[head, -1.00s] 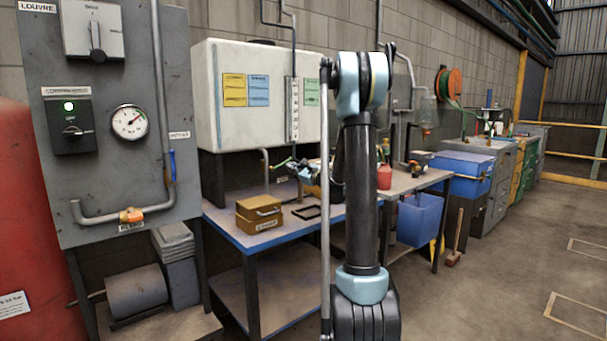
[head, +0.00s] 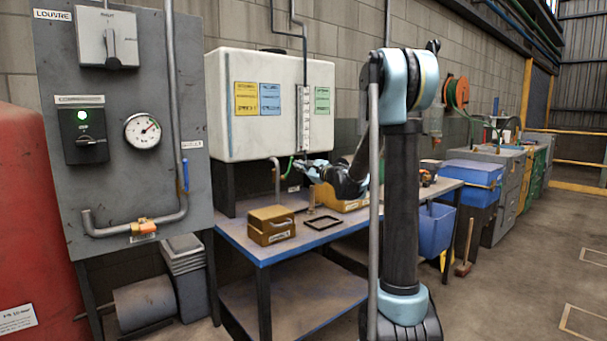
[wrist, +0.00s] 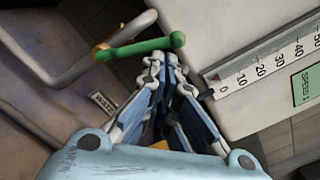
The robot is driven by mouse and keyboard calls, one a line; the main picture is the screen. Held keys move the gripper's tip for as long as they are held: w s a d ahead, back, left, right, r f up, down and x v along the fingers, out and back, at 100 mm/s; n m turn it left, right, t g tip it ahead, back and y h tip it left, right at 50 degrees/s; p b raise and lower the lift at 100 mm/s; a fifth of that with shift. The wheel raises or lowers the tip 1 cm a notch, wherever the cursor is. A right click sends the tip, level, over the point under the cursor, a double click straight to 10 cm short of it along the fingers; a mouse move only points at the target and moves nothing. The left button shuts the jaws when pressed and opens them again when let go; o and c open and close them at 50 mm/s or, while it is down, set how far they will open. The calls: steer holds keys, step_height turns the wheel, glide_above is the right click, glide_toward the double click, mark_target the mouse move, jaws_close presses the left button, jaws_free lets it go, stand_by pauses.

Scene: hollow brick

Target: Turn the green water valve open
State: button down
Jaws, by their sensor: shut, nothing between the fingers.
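The green valve handle (wrist: 140,48) is a straight lever on the curved metal pipe (wrist: 60,70), beside the white tank (wrist: 225,40) in the wrist view. In the head view the handle (head: 288,168) is small, below the tank (head: 260,135). My gripper (wrist: 165,64) is shut and empty. Its fingertips are close to the right half of the handle; I cannot tell whether they touch it. In the head view my gripper (head: 302,169) is at the tank's lower right, above the workbench.
A ruler scale (wrist: 260,70) runs along the tank. A yellow-brown box (head: 270,225) and a black frame (head: 323,222) lie on the workbench (head: 250,245). A tan box (head: 340,202) stands below my forearm. A grey panel (head: 110,190) with a gauge stands at left.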

steer(key=shift+s+a+r, duration=0.45)
steer(key=shift+a+r, duration=0.1)
steer(key=shift+a, duration=0.05)
steer(key=shift+s+a, duration=0.1)
stand_by(0.5)
